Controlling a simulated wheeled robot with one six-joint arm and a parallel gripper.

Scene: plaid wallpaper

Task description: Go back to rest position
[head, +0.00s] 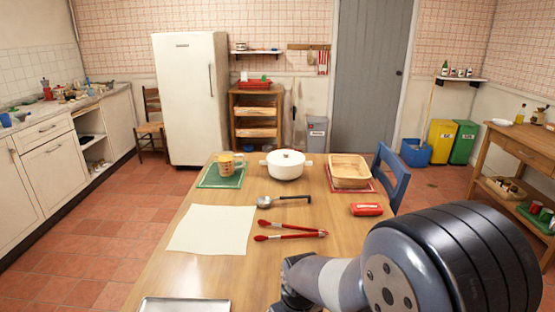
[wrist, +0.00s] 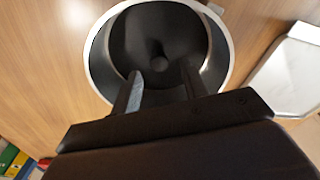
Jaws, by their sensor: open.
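My gripper (wrist: 162,85) is open, its two dark fingers spread over a round vessel with a silvery rim (wrist: 93,55). The vessel's inside is dark, with a rounded lump in the middle. Nothing shows held between the fingers; whether they touch the vessel I cannot tell. In the head view my arm reaches over the near right of the wooden table (head: 165,262), and the fingertips and the round vessel cannot be made out there.
A metal tray (head: 185,304) lies at the near edge, also in the wrist view (wrist: 288,75).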

